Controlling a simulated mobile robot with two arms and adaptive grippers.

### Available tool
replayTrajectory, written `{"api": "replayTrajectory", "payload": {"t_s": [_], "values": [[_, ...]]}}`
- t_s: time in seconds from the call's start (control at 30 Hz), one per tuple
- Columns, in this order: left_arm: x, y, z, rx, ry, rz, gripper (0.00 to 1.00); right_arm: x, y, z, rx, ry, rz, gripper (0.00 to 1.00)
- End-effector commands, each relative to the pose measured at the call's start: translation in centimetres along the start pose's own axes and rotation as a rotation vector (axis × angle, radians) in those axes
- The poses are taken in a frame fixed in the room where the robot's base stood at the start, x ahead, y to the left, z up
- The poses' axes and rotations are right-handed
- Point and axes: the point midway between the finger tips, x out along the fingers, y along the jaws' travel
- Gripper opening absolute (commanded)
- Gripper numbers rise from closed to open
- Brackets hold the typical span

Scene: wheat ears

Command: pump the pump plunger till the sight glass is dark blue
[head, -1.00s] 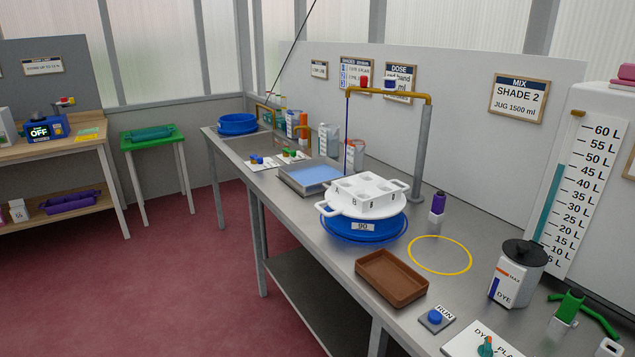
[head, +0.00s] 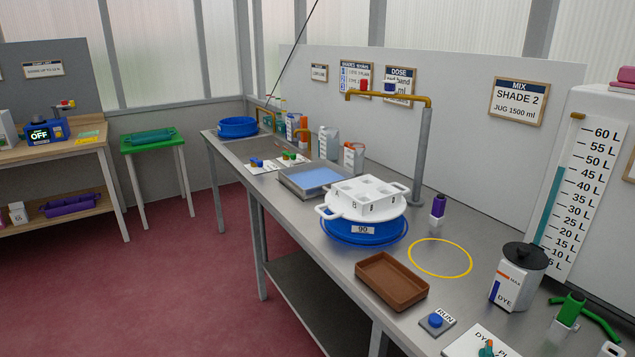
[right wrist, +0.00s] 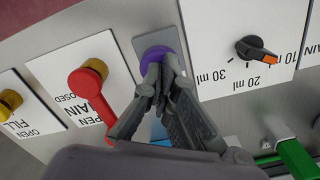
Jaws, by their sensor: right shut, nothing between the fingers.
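In the right wrist view a round purple knob (right wrist: 152,56), which looks like the pump plunger, sits on a grey plate (right wrist: 150,38). My right gripper (right wrist: 160,82) is shut and empty, its fingertips over the knob and hiding part of it. I cannot tell whether they press it. In the head view a white DYE container (head: 517,278) with a black lid has a dark blue vertical strip (head: 495,289) below a MAX mark. I cannot tell whether this strip is the sight glass. My left gripper is not in view.
Beside the knob are a red lever (right wrist: 87,82) and a black dose dial (right wrist: 256,49) with an orange pointer. A green handle (right wrist: 293,157) is at lower right. On the bench stand a blue tub (head: 362,236) under a white tray and a brown tray (head: 391,281).

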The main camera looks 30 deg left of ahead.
Motion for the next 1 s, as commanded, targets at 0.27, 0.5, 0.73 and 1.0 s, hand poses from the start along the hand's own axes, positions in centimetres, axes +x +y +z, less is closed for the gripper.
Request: {"api": "replayTrajectory", "payload": {"t_s": [0.27,0.5,0.73,1.0], "values": [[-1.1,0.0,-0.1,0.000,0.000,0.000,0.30,-1.8,0.1,0.0,-0.001,-0.001,0.003,0.00],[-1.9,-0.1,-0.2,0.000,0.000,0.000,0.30,-3.3,0.1,0.0,0.000,0.000,0.002,0.00],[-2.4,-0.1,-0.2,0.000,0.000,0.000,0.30,-4.2,0.0,0.0,0.000,0.000,0.002,0.00],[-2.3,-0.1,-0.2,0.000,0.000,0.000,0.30,-4.2,0.0,0.0,0.001,0.000,0.001,0.00]]}}
